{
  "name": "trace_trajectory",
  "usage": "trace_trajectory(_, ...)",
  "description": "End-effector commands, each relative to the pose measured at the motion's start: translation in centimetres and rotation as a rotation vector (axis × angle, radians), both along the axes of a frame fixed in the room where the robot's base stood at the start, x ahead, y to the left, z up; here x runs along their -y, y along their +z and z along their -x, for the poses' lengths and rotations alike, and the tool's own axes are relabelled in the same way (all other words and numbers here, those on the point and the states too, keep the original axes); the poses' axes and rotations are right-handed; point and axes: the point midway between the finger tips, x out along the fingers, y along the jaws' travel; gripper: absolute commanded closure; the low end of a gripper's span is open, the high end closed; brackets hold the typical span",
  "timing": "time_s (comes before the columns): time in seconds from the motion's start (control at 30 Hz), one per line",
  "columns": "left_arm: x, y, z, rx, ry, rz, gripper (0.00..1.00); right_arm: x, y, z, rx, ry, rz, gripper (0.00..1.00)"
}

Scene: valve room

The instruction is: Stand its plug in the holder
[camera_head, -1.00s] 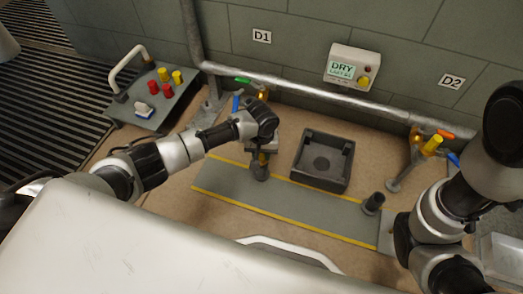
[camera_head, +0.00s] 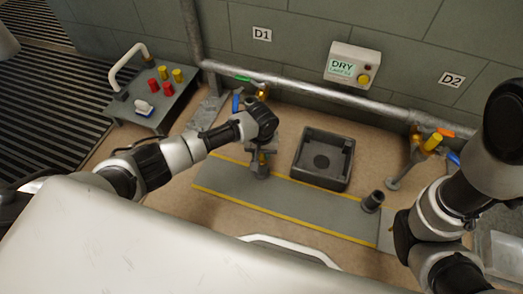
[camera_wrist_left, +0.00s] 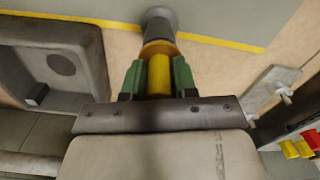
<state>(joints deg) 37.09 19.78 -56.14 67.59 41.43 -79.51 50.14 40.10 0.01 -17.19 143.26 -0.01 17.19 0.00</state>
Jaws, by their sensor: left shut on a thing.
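My left gripper (camera_head: 262,158) is shut on a yellow plug (camera_wrist_left: 159,76), with its green-padded fingers on either side.
A dark square tray (camera_head: 345,170) lies behind the strip (camera_head: 310,204). A pipe (camera_head: 310,92) runs along the wall below a box reading DRY (camera_head: 352,67). A yellow-topped valve fitting (camera_head: 432,143) is at right. A panel with red and yellow knobs (camera_head: 150,100) stands at left.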

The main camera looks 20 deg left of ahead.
Motion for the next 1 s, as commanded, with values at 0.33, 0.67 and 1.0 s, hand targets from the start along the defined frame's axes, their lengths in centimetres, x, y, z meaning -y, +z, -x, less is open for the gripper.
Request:
trace_trajectory(0.33, 0.03, -0.03, -0.02, 0.000, 0.000, 0.001, 0.97, 0.00, 0.01, -0.01, 0.000, 0.000, 0.000, 0.57)
trace_trajectory(0.67, 0.13, -0.38, -0.01, 0.000, 0.001, 0.002, 0.97, -0.01, 0.28, -0.01, 0.000, 0.000, 0.000, 0.57)
trace_trajectory(1.0, 0.07, -0.81, -0.02, 0.001, 0.000, 0.001, 0.97, -0.01, 0.39, -0.01, 0.000, 0.000, 0.000, 0.57)
